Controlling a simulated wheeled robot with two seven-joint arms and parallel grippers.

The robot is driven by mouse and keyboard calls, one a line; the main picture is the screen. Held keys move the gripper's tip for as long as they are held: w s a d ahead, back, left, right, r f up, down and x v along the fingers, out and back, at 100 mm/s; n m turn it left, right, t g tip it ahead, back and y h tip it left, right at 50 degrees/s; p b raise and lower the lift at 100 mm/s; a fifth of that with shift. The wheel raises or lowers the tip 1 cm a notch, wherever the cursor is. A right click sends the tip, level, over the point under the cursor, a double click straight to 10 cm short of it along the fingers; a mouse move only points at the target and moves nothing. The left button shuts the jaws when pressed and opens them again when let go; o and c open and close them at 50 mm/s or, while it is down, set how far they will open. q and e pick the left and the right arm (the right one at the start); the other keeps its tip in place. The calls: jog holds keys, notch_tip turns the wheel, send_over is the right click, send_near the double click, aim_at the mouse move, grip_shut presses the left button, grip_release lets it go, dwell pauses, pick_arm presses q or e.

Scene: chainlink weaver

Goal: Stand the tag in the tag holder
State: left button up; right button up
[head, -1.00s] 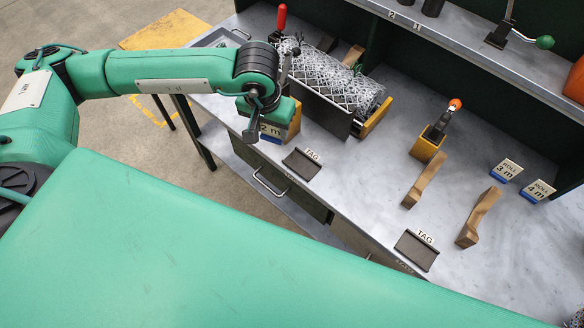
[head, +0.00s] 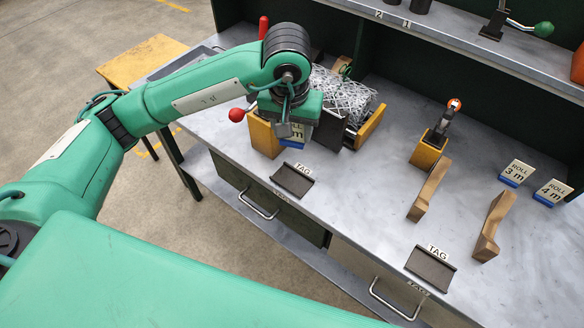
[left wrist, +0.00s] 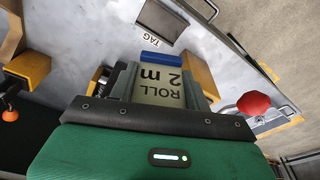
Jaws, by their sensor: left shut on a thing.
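The tag is a cream plate marked "ROLL 2 m" with a blue foot (head: 300,130). My left gripper (head: 288,134) is shut on it from above, with the foot pointing down. In the left wrist view the tag (left wrist: 162,88) lies between the dark fingers, its blue foot beyond them. Two dark tag holders labelled TAG lie along the bench front: a left one (head: 292,182) and a right one (head: 430,270). The tag is behind the left holder, apart from it. That holder (left wrist: 161,20) also shows in the left wrist view. I cannot tell whether the foot touches the bench.
A yellow block (head: 263,135) and a red ball knob (head: 236,115) are close beside the gripper. Wire mesh (head: 345,97) lies behind it. Wooden pieces (head: 430,188) and the 3 m (head: 516,173) and 4 m (head: 553,192) tags stand right.

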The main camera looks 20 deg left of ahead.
pick_arm(q)
notch_tip(320, 180, down, 10)
jog(key=shift+r+p, duration=0.1)
jog(key=shift+p, duration=0.55)
jog(key=shift+f+p, duration=0.35)
jog(key=shift+f, duration=1.65)
jog(key=shift+f+b, duration=0.25)
jog(key=shift+b, duration=0.05)
jog(key=o, duration=0.8)
jog(key=shift+r, duration=0.1)
jog(key=shift+o, duration=0.7)
jog(key=shift+r+p, duration=0.2)
jog(key=shift+p, duration=0.15)
jog(key=shift+r, duration=0.3)
notch_tip(320, 180, up, 11)
jog(key=s+b, duration=0.1)
jog(key=b, duration=0.1)
jog(key=shift+s+b, duration=0.3)
jog(key=shift+s, duration=0.1)
pick_arm(e)
jog(key=shift+w+d, duration=0.3)
